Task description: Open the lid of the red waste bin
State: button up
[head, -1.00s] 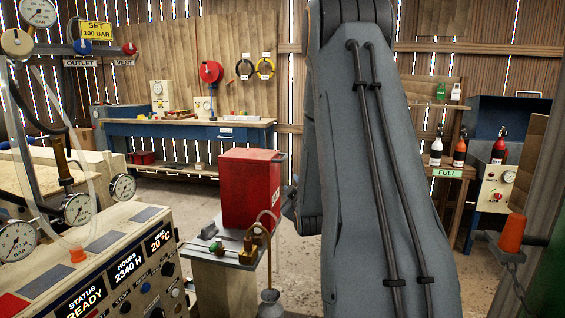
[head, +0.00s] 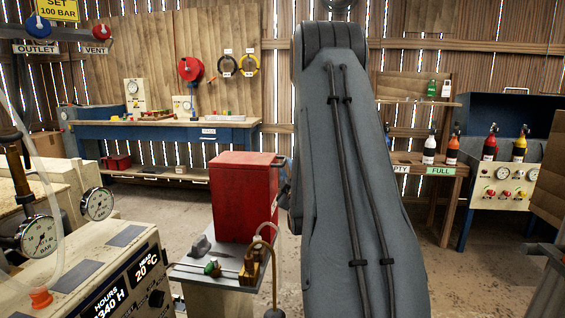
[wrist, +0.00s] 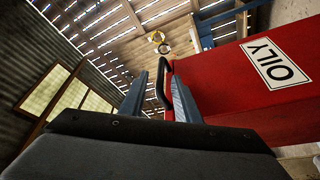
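The red waste bin (head: 243,200) stands behind the small bench in the head view, its lid down. In the wrist view the bin (wrist: 225,85) fills the right side, tilted in the picture, with a white "OILY" label (wrist: 275,62). A dark bar handle (wrist: 163,82) stands out from the bin's edge. My gripper (wrist: 159,76) has its two blue-grey fingers apart, one on each side of the handle in the picture. I cannot tell whether they touch it. In the head view my arm hides most of the gripper, beside the bin's right side.
A small bench with brass fittings (head: 252,265) stands in front of the bin. The gauge console (head: 110,270) is at the front left. A blue workbench (head: 160,130) lines the back wall. A bottle shelf (head: 430,165) is at the right. Some floor is clear behind the bin.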

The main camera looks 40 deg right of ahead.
aim_at(284, 161)
jog(key=x, duration=0.5)
jog(key=shift+w+d+r, duration=0.1)
jog(key=shift+w, duration=0.2)
jog(key=shift+c, duration=0.4)
grip_shut()
